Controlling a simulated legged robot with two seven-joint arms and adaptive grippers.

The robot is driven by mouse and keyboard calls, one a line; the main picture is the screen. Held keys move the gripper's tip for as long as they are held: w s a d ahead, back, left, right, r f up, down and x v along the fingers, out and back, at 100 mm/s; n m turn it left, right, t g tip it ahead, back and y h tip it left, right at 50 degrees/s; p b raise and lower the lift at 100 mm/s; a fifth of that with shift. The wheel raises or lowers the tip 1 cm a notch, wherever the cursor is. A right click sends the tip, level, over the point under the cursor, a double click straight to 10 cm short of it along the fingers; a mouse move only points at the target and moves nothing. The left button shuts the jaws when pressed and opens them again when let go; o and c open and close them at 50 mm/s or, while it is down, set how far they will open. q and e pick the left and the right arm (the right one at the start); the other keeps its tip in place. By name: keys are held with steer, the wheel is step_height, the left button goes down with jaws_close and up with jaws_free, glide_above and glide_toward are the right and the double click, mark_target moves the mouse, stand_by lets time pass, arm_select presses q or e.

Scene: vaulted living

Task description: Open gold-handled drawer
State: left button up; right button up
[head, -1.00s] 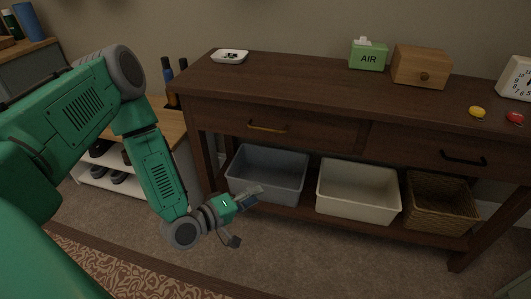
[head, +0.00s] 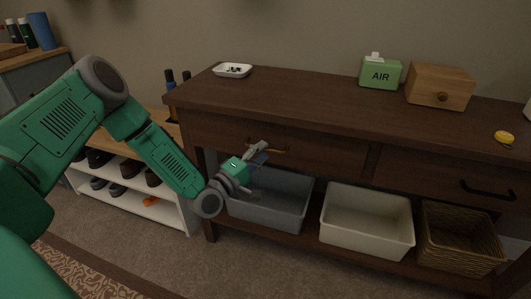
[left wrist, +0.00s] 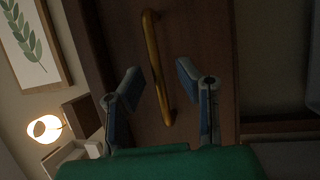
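The gold handle (left wrist: 157,68) is on the front of the left drawer (head: 316,152) of a dark wooden console table. That drawer appears shut. In the left wrist view the handle runs upright between the two spread fingers of my left gripper (left wrist: 158,88), ahead of them; I cannot tell whether they touch it. In the head view my left gripper (head: 262,152) is just in front of the handle (head: 278,151) and hides part of it. It is open. My right gripper is not in view.
The right drawer has a black handle (head: 488,190). On the shelf below are a blue-grey bin (head: 270,200), a white bin (head: 366,220) and a wicker basket (head: 460,237). A white dish (head: 232,70), green AIR box (head: 381,74) and wooden box (head: 439,87) stand on top.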

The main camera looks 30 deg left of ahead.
arm_select(q)
steer(key=shift+x, duration=1)
steer(key=shift+c, duration=0.5)
jaws_close()
steer(key=shift+s+f, duration=0.15)
